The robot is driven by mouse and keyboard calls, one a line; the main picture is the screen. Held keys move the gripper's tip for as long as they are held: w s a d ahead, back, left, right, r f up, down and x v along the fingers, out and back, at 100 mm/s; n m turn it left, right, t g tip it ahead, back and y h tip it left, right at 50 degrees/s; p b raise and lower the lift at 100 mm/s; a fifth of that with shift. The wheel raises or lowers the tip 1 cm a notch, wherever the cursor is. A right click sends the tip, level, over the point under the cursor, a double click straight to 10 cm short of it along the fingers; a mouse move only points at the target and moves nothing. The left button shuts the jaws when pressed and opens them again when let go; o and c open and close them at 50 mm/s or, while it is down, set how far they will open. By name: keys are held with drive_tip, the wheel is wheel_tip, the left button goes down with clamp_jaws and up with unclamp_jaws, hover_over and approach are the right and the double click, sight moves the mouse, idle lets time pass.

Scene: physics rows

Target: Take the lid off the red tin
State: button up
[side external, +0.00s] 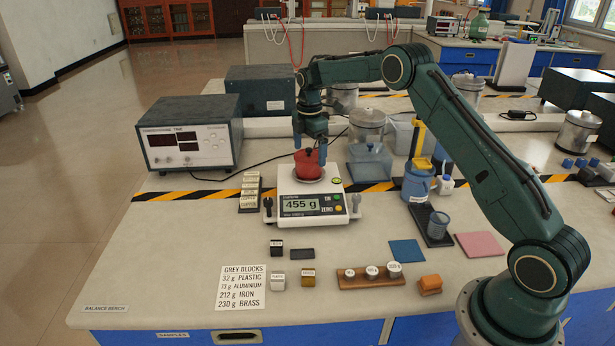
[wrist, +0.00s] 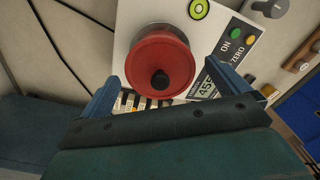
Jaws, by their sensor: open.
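The red tin (side external: 308,167) stands upright on the pan of a white balance (side external: 312,204). Its red lid (wrist: 154,55) with a black knob (wrist: 160,79) is seated on it in the wrist view. My gripper (side external: 311,152) is directly above the tin, pointing down, with its blue fingers apart. In the wrist view my gripper (wrist: 167,76) is open, with one finger to each side of the tin. No grip on the lid or knob shows. In the side view the fingers partly cover the lid's top.
The balance display reads 455 g. Small blocks (side external: 278,280) and a wooden weight holder (side external: 370,275) lie in front. Bare bench is at the left front.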

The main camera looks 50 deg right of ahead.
drive_tip(key=shift+c, duration=0.2)
drive_tip(key=c, duration=0.9)
drive_tip(key=shift+r, duration=0.15)
drive_tip(key=shift+r, duration=9.8)
drive_tip(key=shift+r, duration=0.1)
